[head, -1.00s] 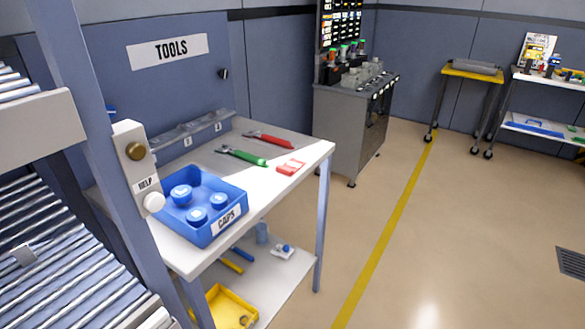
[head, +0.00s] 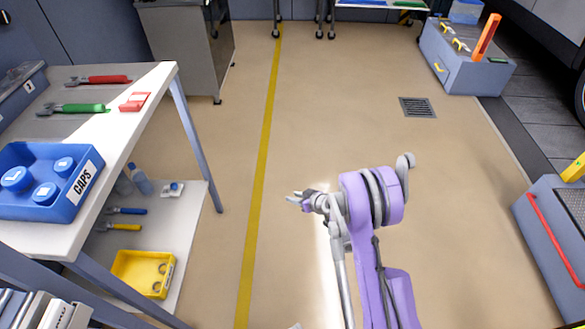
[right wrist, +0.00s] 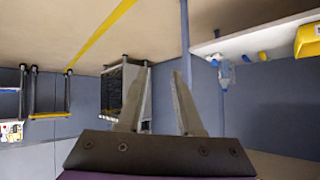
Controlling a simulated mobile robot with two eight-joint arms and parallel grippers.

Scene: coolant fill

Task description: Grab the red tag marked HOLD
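The red tag (head: 134,102) lies flat on the white tool table (head: 150,92), near its right edge, beside the green-handled wrench. Its marking is too small to read in the head view. My right gripper (head: 294,200) is out over the open floor, to the right of the table and well apart from the tag. In the right wrist view my right gripper (right wrist: 156,100) has its two fingers spread with nothing between them. The tag does not show there. My left gripper is not in view.
A green-handled wrench (head: 82,108) and a red-handled wrench (head: 106,79) lie near the tag. A blue caps bin (head: 58,209) stands at the table's front. The lower shelf (head: 190,222) holds a yellow bin (head: 140,262). The floor right of the table is clear.

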